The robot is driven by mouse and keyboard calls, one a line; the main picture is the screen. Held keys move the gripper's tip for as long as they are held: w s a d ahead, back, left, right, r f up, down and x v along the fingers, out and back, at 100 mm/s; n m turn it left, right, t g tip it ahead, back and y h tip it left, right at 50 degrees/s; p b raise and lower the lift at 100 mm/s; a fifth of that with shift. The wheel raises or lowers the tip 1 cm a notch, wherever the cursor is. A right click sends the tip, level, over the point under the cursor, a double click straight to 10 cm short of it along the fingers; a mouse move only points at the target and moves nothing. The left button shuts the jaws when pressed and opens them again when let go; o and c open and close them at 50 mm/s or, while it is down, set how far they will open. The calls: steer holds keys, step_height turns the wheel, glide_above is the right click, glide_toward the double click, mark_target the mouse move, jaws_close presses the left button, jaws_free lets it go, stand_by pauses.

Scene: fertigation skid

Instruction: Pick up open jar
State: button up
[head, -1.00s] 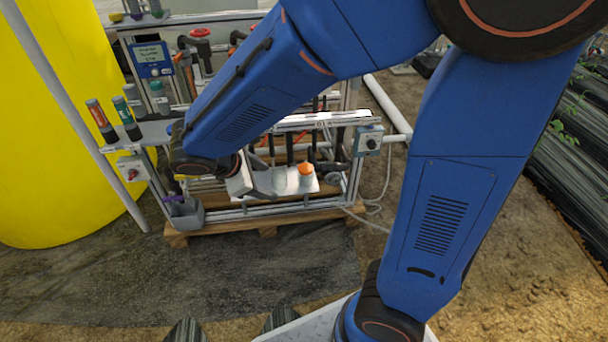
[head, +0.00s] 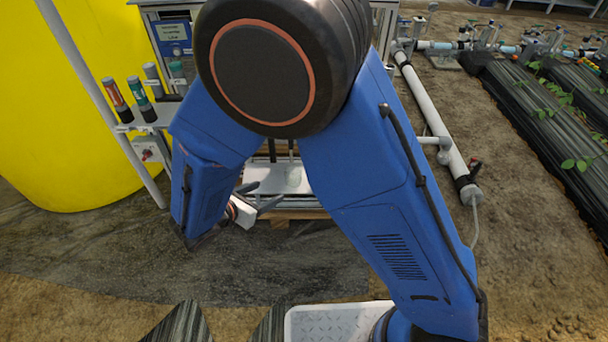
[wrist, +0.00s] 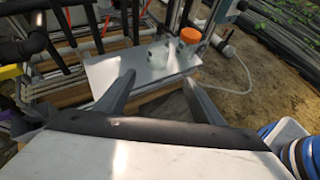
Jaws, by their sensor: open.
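Two clear jars stand on a pale flat plate (wrist: 105,72) low on the skid. In the wrist view, one jar (wrist: 161,50) shows no coloured top, and the jar beside it has an orange top (wrist: 190,36). Whether either mouth is open is too small to tell. My gripper (wrist: 158,79) is open and empty, its fingers pointing toward the jars and apart from them. In the head view my gripper (head: 268,196) is at the plate's near side. A whitish jar (head: 293,176) shows on the plate there; no orange top is visible, and my arm covers part of the plate.
Black pipes (wrist: 35,42) and frame bars stand left of the plate in the wrist view. A wooden pallet (head: 300,213) lies under the skid. Bottles (head: 138,95) stand on a side shelf by a yellow tank (head: 60,120). Open floor lies in front.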

mark_target(288, 179)
steer(key=x, duration=1.2)
steer(key=shift+w+a+r, duration=0.1)
steer(key=shift+w+r+x, duration=0.15)
steer(key=shift+x, duration=1.15)
steer(key=shift+w+r+x, duration=0.1)
steer(key=shift+w+x, duration=0.05)
steer(key=shift+x, duration=1.15)
steer(key=shift+a, duration=0.15)
steer(key=c, duration=1.1)
